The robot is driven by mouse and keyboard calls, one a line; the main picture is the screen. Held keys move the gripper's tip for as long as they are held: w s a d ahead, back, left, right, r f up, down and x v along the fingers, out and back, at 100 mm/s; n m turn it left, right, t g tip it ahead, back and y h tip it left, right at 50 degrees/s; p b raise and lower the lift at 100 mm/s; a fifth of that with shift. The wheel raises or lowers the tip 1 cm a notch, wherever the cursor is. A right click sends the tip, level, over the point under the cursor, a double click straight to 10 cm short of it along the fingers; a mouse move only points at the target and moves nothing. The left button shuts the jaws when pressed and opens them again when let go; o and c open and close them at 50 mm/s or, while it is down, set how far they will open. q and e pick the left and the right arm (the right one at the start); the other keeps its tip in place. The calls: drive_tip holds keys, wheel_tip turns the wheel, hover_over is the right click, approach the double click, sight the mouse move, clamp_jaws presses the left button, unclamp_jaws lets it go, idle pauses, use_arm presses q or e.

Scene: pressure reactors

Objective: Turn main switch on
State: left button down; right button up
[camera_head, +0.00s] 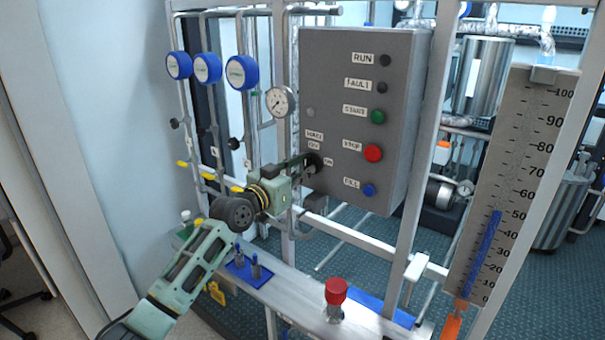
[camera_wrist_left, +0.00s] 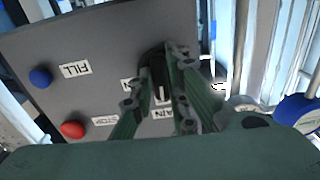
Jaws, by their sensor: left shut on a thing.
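The grey control box (camera_head: 345,110) stands in the middle of the head view. Its main switch (camera_head: 313,164), a black rotary knob, is at the lower left of the panel, beside the MAIN, OFF and ON labels. My left gripper (camera_head: 306,165) reaches it from the left. In the left wrist view the main switch (camera_wrist_left: 158,80) sits between the two fingers of the left gripper (camera_wrist_left: 160,92), which are shut on it. The fingers partly cover the knob and its labels. My right gripper is in neither view.
The panel also bears a red stop button (camera_head: 373,153), a green start button (camera_head: 378,117) and a blue fill button (camera_head: 369,190). Blue-rimmed gauges (camera_head: 242,72) hang on pipes at left. A red knob (camera_head: 336,291) stands on the bench below. A level scale (camera_head: 515,180) is at right.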

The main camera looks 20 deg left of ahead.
use_arm(q)
drive_tip(key=m+b, duration=0.4)
drive_tip(key=m, duration=0.2)
drive_tip(key=shift+a+m, duration=0.1)
drive_tip(key=shift+m, duration=1.2)
drive_tip(key=shift+r+m+p, duration=0.15)
drive_tip(key=shift+m+p, duration=0.2)
drive_tip(key=shift+m, duration=0.55)
drive_tip(key=m+p, duration=0.2)
drive_tip(key=m, duration=0.2)
drive_tip(key=shift+m+p, duration=0.7)
drive_tip(key=shift+m, duration=0.8)
